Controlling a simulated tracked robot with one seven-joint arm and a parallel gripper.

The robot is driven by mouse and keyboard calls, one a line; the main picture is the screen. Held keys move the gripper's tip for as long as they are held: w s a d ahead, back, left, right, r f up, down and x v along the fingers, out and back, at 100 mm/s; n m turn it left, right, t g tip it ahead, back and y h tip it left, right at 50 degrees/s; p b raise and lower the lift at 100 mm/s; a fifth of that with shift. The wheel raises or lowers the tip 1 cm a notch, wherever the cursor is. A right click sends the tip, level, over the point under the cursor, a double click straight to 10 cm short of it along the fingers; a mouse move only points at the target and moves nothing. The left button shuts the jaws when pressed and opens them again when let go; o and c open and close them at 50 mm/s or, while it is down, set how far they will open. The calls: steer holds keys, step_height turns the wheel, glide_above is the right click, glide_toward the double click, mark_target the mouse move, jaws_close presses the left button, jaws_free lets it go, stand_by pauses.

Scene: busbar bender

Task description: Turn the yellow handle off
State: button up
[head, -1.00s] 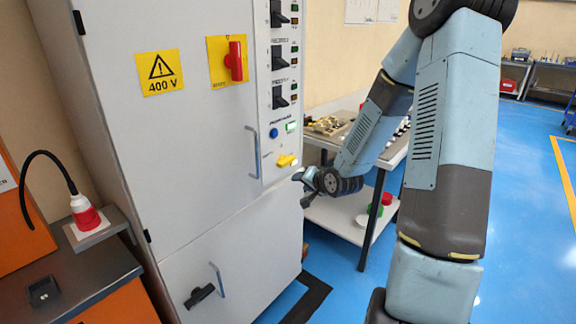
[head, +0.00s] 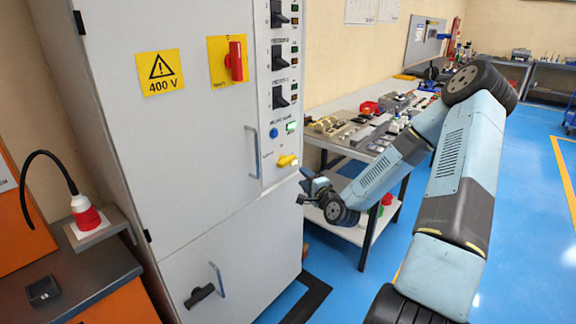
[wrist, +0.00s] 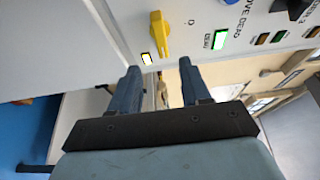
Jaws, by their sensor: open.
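The yellow handle (head: 287,160) is a small rotary handle low on the panel strip of the grey cabinet (head: 190,130). In the wrist view the yellow handle (wrist: 159,34) stands out from the panel, above and between my fingertips. My gripper (head: 301,188) is just below and right of the handle, near the cabinet's edge. In the wrist view my gripper (wrist: 159,66) is open, with its two fingers apart and nothing between them. I see no contact with the handle.
A blue button (head: 274,133) and a lit green lamp (head: 291,127) sit above the handle. Black switches (head: 280,95) and a red rotary handle (head: 235,62) are higher up. A workbench (head: 330,141) with parts stands right of the cabinet. Blue floor is open at right.

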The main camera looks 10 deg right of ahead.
mark_target(289, 163)
steer(key=x, duration=1.2)
steer(key=shift+a+f, duration=0.1)
